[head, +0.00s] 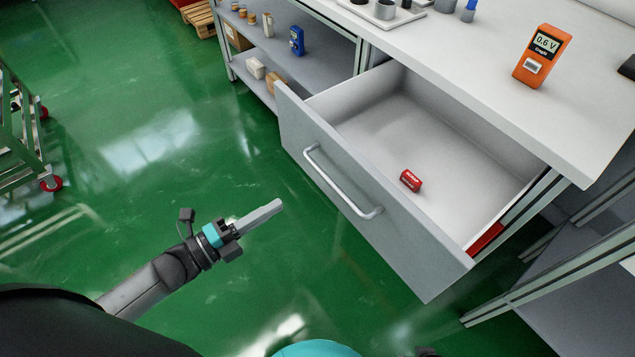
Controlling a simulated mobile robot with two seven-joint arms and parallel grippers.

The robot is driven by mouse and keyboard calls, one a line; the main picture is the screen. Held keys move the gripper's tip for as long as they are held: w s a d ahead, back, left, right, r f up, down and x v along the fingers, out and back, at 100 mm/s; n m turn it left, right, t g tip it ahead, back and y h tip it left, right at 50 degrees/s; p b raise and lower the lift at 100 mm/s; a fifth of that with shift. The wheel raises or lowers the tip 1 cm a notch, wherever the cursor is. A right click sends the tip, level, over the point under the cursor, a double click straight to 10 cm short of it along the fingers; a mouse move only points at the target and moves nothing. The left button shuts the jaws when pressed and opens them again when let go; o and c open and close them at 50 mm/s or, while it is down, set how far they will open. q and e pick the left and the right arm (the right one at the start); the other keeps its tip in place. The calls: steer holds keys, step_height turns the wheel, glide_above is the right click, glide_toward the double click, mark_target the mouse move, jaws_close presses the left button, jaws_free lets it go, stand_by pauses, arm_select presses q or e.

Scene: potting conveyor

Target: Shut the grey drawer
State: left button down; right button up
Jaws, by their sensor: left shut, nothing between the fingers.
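The grey drawer (365,203) is pulled well out from under the white worktop. Its front panel carries a silver bar handle (341,186). A small red box (411,181) lies on the drawer floor. My left gripper (278,205) is shut and empty. In the picture it is left of and below the handle, apart from the drawer front, with green floor behind it.
The white worktop (465,55) holds an orange meter (542,56) and several small containers at the back. Shelves with small goods (280,58) stand left of the drawer. A green wheeled rack (22,140) is at far left. The green floor before the drawer is clear.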

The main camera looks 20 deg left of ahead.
arm_select(q)
steer(key=b, duration=0.2)
glide_toward(329, 174)
steer(key=x, duration=0.5)
steer(key=shift+x, duration=0.95)
arm_select(e)
steer(key=shift+w+a+r, duration=0.4)
steer(key=shift+r, duration=0.4)
steer(key=shift+w+a+r, duration=0.35)
steer(key=shift+w+r, duration=0.05)
steer(key=shift+r, duration=0.4)
steer(key=shift+w+a+r, duration=0.4)
steer(key=shift+r, duration=0.4)
arm_select(q)
steer(key=shift+w, duration=0.1)
